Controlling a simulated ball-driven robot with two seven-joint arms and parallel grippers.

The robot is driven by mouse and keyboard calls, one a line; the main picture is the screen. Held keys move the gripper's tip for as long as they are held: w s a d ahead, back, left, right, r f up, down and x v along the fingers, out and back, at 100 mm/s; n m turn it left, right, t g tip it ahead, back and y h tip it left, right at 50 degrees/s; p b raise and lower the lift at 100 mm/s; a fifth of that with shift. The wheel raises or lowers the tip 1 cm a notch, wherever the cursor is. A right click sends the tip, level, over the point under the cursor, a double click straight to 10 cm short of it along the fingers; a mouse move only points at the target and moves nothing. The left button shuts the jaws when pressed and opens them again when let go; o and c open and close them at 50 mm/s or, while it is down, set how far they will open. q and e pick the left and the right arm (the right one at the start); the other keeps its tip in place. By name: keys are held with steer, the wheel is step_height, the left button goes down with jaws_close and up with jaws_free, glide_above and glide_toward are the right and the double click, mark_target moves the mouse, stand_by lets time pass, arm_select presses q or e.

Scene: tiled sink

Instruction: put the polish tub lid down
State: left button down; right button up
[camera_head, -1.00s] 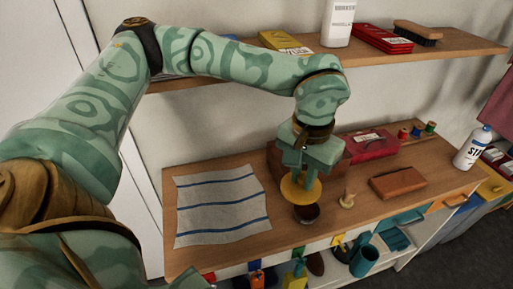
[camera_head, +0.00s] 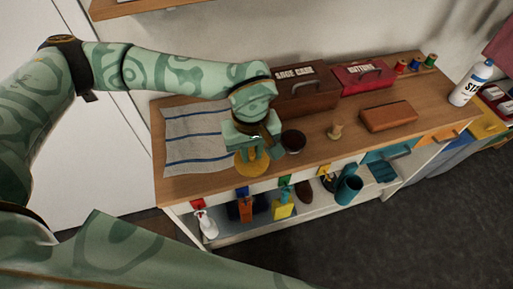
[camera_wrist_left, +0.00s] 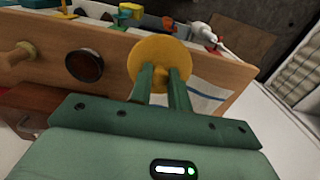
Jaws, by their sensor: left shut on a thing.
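The polish tub lid (camera_head: 252,163) is a yellow disc, also seen in the left wrist view (camera_wrist_left: 158,55). My left gripper (camera_head: 249,150) is shut on it near the front edge of the wooden bench top; I cannot tell whether the lid touches the wood. The open polish tub (camera_head: 293,142) is a dark round pot standing on the bench to the right of the lid, apart from it. It also shows in the left wrist view (camera_wrist_left: 84,65). My right gripper is not in view.
A striped cloth (camera_head: 192,140) lies left of the gripper. Behind the tub stands a brown box (camera_head: 305,97), with a red box (camera_head: 362,78) beside it. A wooden peg (camera_head: 335,132) and a brown brick-like block (camera_head: 389,116) lie right. Shelves with bottles and shoes are below the front edge.

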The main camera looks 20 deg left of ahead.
arm_select(q)
steer(key=w+f, duration=0.4)
steer(key=w+a+f+b, duration=0.1)
steer(key=w+f, duration=0.1)
steer(key=shift+w+f, duration=0.1)
steer(key=shift+w, duration=0.3)
steer(key=shift+w+f, duration=0.45)
steer(key=shift+w+f+b, duration=0.15)
steer(key=shift+f+b, duration=0.3)
steer(key=shift+f, duration=1.2)
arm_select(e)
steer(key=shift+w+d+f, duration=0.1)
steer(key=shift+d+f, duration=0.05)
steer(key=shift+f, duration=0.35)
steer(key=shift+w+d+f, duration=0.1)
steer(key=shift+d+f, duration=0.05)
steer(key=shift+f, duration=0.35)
arm_select(q)
steer(key=shift+f, duration=0.1)
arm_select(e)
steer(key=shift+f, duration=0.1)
arm_select(q)
steer(key=shift+f, duration=0.15)
steer(key=c, duration=1.3)
jaws_free()
